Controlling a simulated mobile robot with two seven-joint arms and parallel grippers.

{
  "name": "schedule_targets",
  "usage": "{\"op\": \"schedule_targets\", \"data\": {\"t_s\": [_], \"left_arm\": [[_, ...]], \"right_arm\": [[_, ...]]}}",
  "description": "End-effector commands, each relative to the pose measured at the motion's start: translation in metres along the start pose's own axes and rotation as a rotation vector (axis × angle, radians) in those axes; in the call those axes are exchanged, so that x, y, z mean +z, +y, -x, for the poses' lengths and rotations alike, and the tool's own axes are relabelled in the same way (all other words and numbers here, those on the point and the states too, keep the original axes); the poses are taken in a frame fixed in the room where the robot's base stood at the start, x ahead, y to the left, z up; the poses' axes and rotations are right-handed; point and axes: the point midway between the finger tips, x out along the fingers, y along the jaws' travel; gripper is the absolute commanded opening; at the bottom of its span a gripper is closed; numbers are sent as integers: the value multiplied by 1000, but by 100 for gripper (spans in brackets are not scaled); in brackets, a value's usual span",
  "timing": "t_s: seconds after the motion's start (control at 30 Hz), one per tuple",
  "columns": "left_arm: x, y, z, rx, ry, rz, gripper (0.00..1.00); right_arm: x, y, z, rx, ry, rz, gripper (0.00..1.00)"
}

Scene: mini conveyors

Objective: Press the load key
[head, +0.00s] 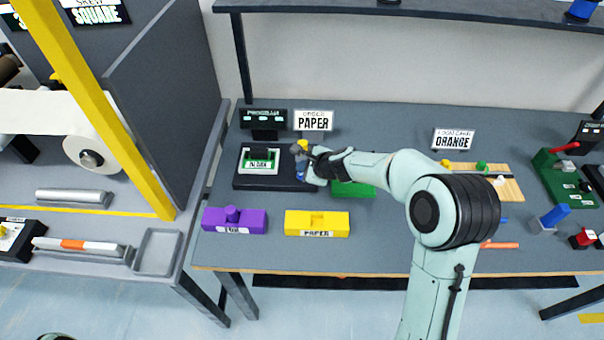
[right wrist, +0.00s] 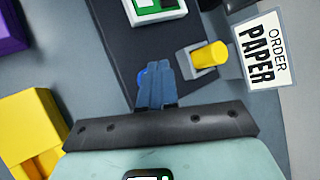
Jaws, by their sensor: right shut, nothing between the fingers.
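A black machine base (head: 246,183) stands at the back left of the table, with a green and white panel (head: 259,160) on it. In the right wrist view a yellow cylinder (right wrist: 210,55) sticks out of a grey block beside the base. I cannot read which key is the load key. In the head view my right gripper (head: 300,168) is over the base's right end.
A display (head: 263,119) and a PAPER order sign (head: 313,121) stand behind the base. A purple block (head: 235,220) and a yellow PAPER block (head: 317,223) lie in front. A green block (head: 353,189) is partly behind my arm. Free tabletop lies between the blocks and base.

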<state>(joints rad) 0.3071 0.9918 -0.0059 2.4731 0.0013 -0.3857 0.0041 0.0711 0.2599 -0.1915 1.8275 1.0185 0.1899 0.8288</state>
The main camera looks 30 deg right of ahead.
Motion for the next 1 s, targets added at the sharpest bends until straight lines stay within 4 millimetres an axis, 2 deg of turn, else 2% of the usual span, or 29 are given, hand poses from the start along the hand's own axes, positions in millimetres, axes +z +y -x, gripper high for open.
{"op": "schedule_targets", "data": {"t_s": [1.0], "left_arm": [[1, -3, -8, -1, -3, 1, 94]], "right_arm": [[-4, 4, -6, 0, 0, 0, 0]]}}
